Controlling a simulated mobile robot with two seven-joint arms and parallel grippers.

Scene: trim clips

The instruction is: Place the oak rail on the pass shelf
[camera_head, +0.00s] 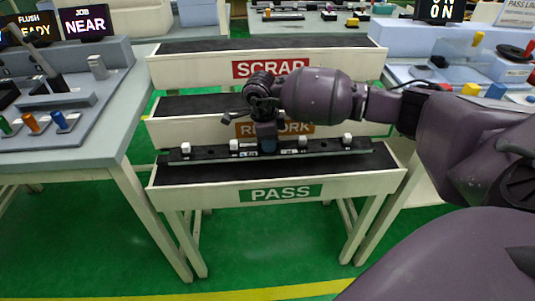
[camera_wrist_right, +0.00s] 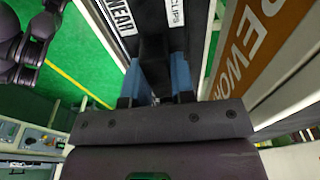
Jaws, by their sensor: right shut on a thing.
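A long dark rail (camera_head: 210,153) with several small white clips lies level across the back part of the pass shelf (camera_head: 235,177); no oak colour shows clearly. I cannot tell whether it touches the shelf top. In the right wrist view the blue fingertips (camera_wrist_right: 160,78) stand on both sides of the dark rail (camera_wrist_right: 155,40), which has white labels. The shelf's front carries a green PASS sign (camera_head: 280,193).
The rework shelf (camera_head: 185,130) and scrap shelf (camera_head: 190,70) rise behind the pass shelf. A bench with levers and coloured knobs (camera_head: 60,120) stands left, another bench (camera_head: 400,73) right. Green floor (camera_head: 270,240) is clear in front.

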